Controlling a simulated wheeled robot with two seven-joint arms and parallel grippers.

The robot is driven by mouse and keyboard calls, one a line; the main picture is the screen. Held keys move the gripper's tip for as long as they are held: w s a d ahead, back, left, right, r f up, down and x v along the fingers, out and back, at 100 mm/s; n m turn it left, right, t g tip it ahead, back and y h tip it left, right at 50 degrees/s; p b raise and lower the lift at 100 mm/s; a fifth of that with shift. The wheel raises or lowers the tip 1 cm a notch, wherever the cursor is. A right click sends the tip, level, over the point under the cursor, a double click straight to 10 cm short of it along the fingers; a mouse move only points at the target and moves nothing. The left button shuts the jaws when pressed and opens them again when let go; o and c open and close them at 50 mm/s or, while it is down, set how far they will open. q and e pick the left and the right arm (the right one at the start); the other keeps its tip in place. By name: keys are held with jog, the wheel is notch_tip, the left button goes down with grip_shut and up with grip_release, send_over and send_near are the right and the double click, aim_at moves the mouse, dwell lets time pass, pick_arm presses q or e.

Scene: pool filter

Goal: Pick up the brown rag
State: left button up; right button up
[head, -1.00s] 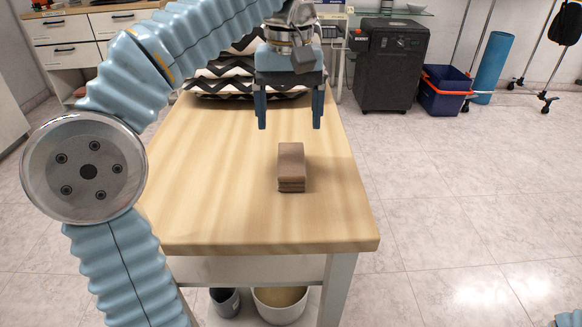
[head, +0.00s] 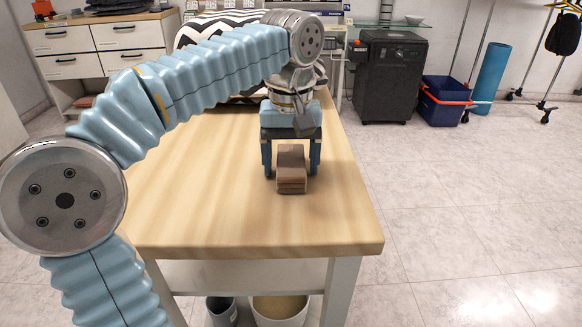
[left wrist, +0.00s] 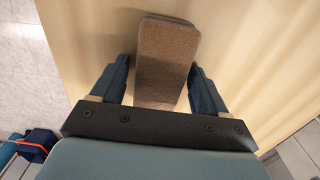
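The brown rag (head: 291,180) lies folded on the wooden table (head: 200,200), toward its right side. It also shows in the left wrist view (left wrist: 165,55), with its near part between the two fingers. My left gripper (head: 291,170) points down over the rag, open, with one finger on each side. In the left wrist view small gaps show between the fingers and the rag at the left, and the right finger is very close to it. My right gripper is not in view.
A patterned cushion (head: 215,28) lies at the table's far end, partly behind my left arm. A white bucket (head: 280,308) stands under the table. A black cabinet (head: 393,75) and a blue bin (head: 443,105) stand on the floor beyond. The table's front half is clear.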

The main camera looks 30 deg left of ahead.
aim_at(289, 158)
pick_arm(q)
jog(key=c, duration=0.8)
jog(key=shift+r, duration=0.5)
jog(key=r, duration=0.1)
jog(key=r+p, duration=0.1)
jog(key=r, duration=0.1)
jog(key=shift+w+a+r+p, duration=0.15)
jog(key=shift+a+p, duration=0.1)
jog(key=shift+p, duration=0.1)
jog(key=shift+w+a+r+p, duration=0.5)
jog(key=shift+a+r+p, duration=0.35)
jog(key=shift+a+r, duration=1)
jog(key=shift+w+a+r+p, duration=0.5)
jog(key=shift+a+r+p, duration=0.5)
jog(key=shift+a, duration=1.5)
jog(key=shift+w+a+r+p, duration=0.5)
jog(key=shift+a+r+p, duration=0.25)
jog(key=shift+a+r, duration=1.1)
jog(key=shift+a+f, duration=0.35)
